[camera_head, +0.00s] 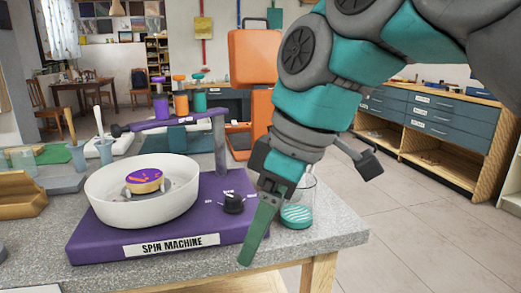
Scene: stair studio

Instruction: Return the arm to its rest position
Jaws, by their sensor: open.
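My gripper (312,205) is in the middle of the view, at the front right of the table. Its two fingers are spread wide apart with nothing held between them. One finger points down in front of the right end of the purple spin machine (105,245); the other points out to the right past the table. My teal and grey arm comes in from the upper right. A glass jar (309,200) with a striped teal and white item (296,215) stands on the table just behind the fingers, partly hidden. I cannot tell whether the gripper touches it.
The spin machine has a white bowl (110,195) with a purple and yellow disc (145,180) in it, and a black knob (232,202). The grey table's (335,232) edge ends at right. Open floor (430,235) lies beyond, before blue drawers (440,113). An orange machine (252,57) stands behind.

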